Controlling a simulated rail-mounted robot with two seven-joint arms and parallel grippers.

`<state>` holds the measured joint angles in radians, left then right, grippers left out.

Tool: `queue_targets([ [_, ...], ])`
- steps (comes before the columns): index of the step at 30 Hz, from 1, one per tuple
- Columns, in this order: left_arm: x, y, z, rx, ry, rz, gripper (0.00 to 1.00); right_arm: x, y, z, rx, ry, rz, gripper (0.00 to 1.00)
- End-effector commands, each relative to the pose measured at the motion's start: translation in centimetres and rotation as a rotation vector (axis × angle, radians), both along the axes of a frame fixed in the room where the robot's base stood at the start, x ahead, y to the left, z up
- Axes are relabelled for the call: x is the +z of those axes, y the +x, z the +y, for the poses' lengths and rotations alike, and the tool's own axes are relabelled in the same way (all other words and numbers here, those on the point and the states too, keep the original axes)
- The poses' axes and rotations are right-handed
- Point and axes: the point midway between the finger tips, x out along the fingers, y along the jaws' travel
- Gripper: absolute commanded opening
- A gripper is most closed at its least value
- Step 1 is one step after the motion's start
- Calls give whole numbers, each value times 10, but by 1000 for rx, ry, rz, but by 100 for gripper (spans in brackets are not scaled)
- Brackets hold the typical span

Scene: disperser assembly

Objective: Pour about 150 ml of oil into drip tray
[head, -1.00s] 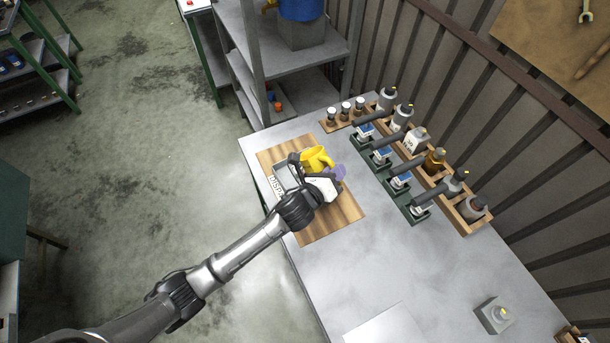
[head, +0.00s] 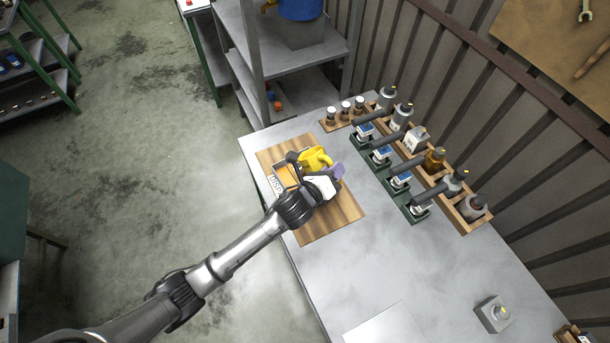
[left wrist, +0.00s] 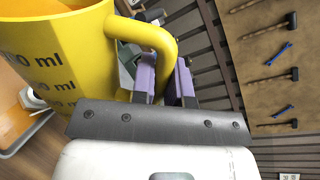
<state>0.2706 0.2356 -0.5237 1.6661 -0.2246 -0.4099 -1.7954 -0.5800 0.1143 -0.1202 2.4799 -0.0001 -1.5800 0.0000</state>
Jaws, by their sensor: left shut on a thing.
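A yellow measuring jug (head: 316,157) with dark ml marks is held above the wooden board; it also shows large in the left wrist view (left wrist: 85,50). My left gripper (head: 333,174) is shut on the jug's handle, its purple fingers (left wrist: 165,80) on either side of it. The jug looks tilted in the head view. The drip tray (head: 276,184), with a white label, lies on the board just left of the jug and gripper. Orange oil shows inside it. In the left wrist view, the tray's pale rim (left wrist: 35,132) is partly hidden by the jug. My right gripper is not in view.
The wooden board (head: 330,222) lies on the grey bench. Racks of bottles (head: 437,160) and dark-handled tools stand along the wall side. Small jars (head: 345,110) are at the back. A grey block (head: 494,314) sits front right. The middle of the bench is clear.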

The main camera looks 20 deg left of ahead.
Motion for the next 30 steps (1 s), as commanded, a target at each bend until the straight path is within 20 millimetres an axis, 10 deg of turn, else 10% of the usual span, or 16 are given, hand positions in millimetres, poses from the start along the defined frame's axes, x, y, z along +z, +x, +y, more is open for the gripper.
queue_targets([
  [30, -1, 1, 1, 0, -37, 16, 0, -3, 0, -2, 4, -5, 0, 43],
])
